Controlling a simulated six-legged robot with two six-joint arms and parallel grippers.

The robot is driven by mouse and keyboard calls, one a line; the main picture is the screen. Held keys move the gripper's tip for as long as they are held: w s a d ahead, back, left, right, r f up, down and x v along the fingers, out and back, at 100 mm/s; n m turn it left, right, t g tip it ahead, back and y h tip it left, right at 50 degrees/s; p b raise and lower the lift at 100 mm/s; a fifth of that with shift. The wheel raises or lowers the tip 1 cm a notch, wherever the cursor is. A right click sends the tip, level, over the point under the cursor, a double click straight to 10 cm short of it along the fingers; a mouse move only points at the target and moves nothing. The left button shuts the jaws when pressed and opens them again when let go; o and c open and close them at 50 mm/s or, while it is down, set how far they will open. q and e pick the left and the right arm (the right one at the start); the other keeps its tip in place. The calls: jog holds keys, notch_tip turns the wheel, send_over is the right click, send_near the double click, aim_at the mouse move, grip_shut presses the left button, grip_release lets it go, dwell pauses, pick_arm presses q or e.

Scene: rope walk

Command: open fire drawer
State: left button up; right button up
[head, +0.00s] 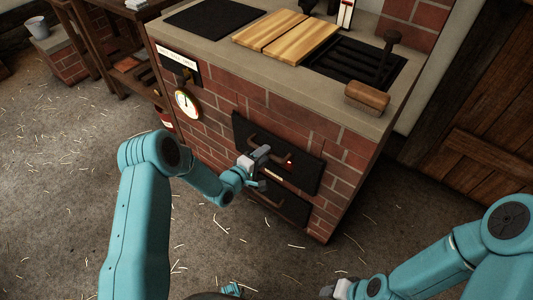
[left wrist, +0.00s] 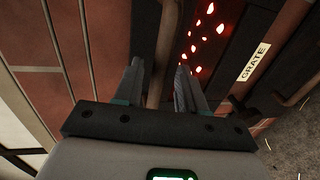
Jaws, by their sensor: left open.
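The stove's brick front carries an upper black drawer front (head: 305,160) with a bar handle (head: 265,140) and red glowing holes, and a lower black front (head: 293,212) with its own handle. Both look closed. My left gripper (head: 262,166) is at the upper front. In the left wrist view, its open fingers (left wrist: 160,88) stand on either side of the handle bar (left wrist: 165,45); contact cannot be told. The glowing holes (left wrist: 205,35) and a "GRATE" label (left wrist: 253,62) are to the right. My right gripper (head: 342,290) is at the bottom edge, its jaws unclear.
The stove top (head: 225,55) holds wooden boards (head: 287,35), a brush (head: 367,97) and a black grate (head: 350,62). A round gauge (head: 187,104) is on the stove's front. A wooden shelf (head: 110,60) stands at left. The straw-strewn floor (head: 60,190) is clear.

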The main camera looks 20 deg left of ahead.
pick_arm(q)
jog(key=shift+x, duration=1.2)
grip_shut()
jog(key=shift+s, duration=0.1)
